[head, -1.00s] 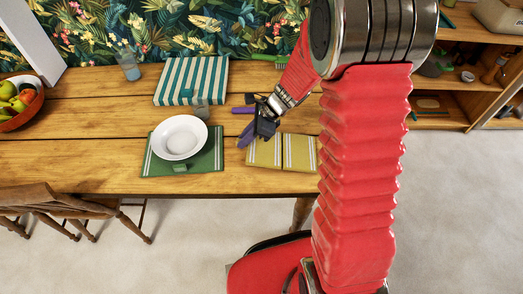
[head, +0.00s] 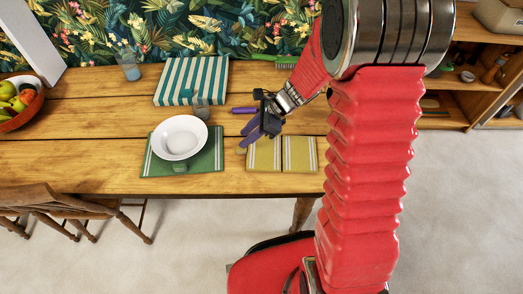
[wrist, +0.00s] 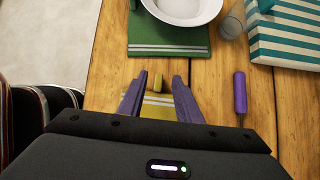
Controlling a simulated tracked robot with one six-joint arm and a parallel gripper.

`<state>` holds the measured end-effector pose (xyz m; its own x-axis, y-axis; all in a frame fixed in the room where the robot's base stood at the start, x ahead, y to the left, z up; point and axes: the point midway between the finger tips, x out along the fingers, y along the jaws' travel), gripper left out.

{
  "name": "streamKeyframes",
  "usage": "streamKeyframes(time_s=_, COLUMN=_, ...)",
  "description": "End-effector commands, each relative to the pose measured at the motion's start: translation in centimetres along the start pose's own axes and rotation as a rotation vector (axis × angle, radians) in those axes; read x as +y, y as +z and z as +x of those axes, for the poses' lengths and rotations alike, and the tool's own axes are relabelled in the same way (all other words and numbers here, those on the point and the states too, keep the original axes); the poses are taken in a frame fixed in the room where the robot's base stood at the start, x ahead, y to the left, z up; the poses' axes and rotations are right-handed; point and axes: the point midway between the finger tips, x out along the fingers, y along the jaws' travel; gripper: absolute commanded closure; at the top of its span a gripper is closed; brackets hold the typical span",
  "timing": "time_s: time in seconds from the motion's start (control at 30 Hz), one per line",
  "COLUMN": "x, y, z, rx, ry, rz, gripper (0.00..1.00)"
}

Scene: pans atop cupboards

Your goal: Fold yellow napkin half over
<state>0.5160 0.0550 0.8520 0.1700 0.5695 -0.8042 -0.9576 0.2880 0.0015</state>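The yellow napkin (head: 299,155) lies flat near the table's front edge, with white stripes at its outer ends and a dividing line across its middle. My gripper (head: 246,141) has purple fingers and is over the napkin's left part, close to its left edge. In the wrist view the fingers (wrist: 160,80) are spread apart, with striped napkin cloth (wrist: 157,99) showing between them. A small yellowish upright piece shows at the fingertips; I cannot tell whether it is napkin cloth. I cannot tell whether the fingers touch the napkin. My gripper's body hides much of it in the wrist view.
A white plate (head: 180,137) sits on a green napkin (head: 214,160) to the left. A glass (head: 201,106), a teal-striped cloth (head: 190,80) and a purple-handled item (head: 244,110) lie behind. A chair (head: 70,205) stands in front at the left.

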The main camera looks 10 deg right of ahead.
Motion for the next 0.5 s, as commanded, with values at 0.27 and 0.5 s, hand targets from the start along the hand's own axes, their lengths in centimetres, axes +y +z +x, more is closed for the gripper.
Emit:
streamKeyframes(time_s=0.27, x=-0.1, y=0.0, z=-1.9, rx=-0.001, ry=-0.002, rz=0.000, gripper=0.69)
streamKeyframes(time_s=0.5, x=-0.1, y=0.0, z=-3.6, rx=0.000, ry=-0.002, rz=0.000, gripper=0.69)
